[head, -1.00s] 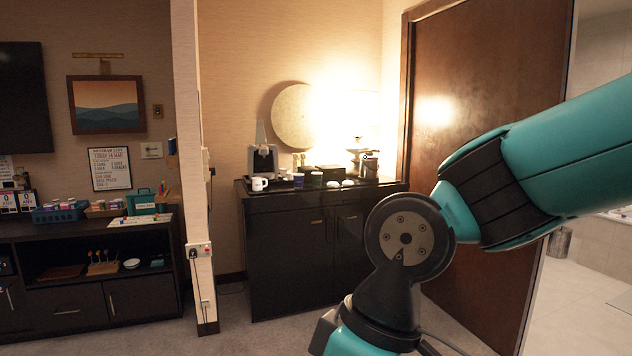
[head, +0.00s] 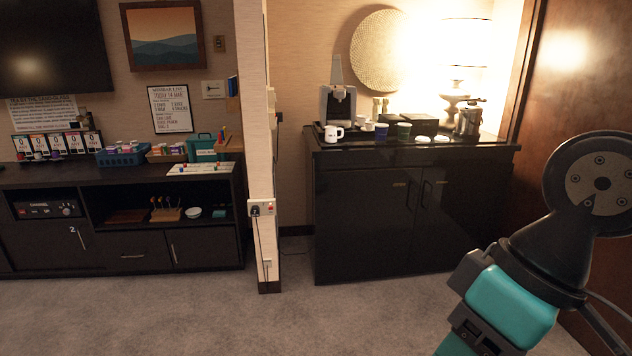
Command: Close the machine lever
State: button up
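The coffee machine (head: 339,104) stands at the back left of the black minibar cabinet (head: 385,225). Its lever (head: 337,70) sticks up from the top, raised. A white mug (head: 333,133) stands in front of the machine. Part of my arm shows at the lower right, well apart from the machine and nearer the camera. My gripper's fingers are outside the view.
A wall end (head: 254,150) divides this cabinet from a left sideboard (head: 120,215). Carpet (head: 300,320) ahead is clear.

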aim_at(337, 78)
jog(key=z, duration=0.2)
jog(key=i, duration=3.9)
jog(key=u, duration=0.35)
